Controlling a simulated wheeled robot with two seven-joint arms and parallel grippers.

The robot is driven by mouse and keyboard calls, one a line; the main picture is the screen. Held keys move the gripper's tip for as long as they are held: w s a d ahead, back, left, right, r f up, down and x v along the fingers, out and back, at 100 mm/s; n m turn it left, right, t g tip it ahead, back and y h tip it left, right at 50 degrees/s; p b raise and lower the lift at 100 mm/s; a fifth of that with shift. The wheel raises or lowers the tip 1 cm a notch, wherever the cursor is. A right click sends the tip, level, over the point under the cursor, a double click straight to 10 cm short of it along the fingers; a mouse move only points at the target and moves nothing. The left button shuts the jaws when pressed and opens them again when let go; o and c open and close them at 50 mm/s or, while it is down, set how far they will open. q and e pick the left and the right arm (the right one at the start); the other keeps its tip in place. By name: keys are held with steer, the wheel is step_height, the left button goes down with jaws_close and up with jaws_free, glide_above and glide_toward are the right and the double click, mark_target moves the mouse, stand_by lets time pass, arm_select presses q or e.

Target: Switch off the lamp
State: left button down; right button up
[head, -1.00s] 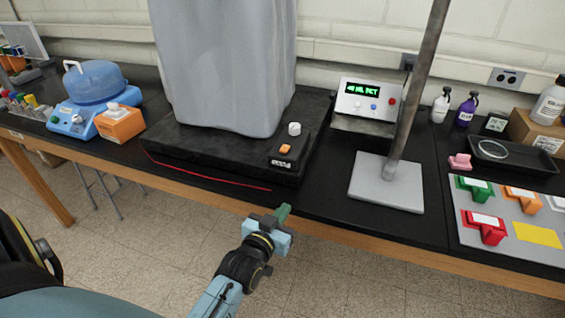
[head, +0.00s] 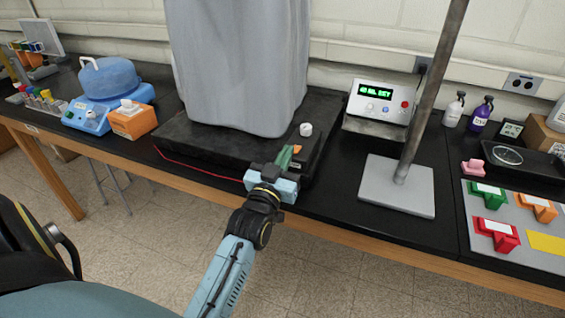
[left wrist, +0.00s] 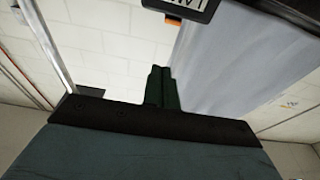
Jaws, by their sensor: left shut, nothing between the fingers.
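The lamp control is a small black box (head: 313,150) on the front right of a black base. It carries an orange switch (head: 297,149) and a white knob (head: 306,129). The left wrist view shows a labelled edge of the box (left wrist: 188,7), partly cut off, with the orange switch (left wrist: 173,21) at its edge. My left gripper (head: 285,157) has green fingertips, shut and empty, close beside the orange switch; I cannot tell whether they touch. In the left wrist view the shut fingers (left wrist: 162,88) point toward the box. My right gripper is not in view.
A grey draped cover (head: 235,65) stands on the black base. A metal post on a plate (head: 395,188) stands to the right, before a grey meter with a green display (head: 380,102). A red cord (head: 200,170) lies along the front. An orange box (head: 133,120) sits left.

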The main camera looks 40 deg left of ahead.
mark_target(296, 149)
arm_select(q)
steer(key=x, duration=0.5)
steer(key=shift+w+r, duration=0.2)
steer(key=shift+w, duration=0.2)
step_height(296, 149, down, 3)
steer(key=shift+s+f, duration=0.1)
steer(key=shift+f, duration=0.45)
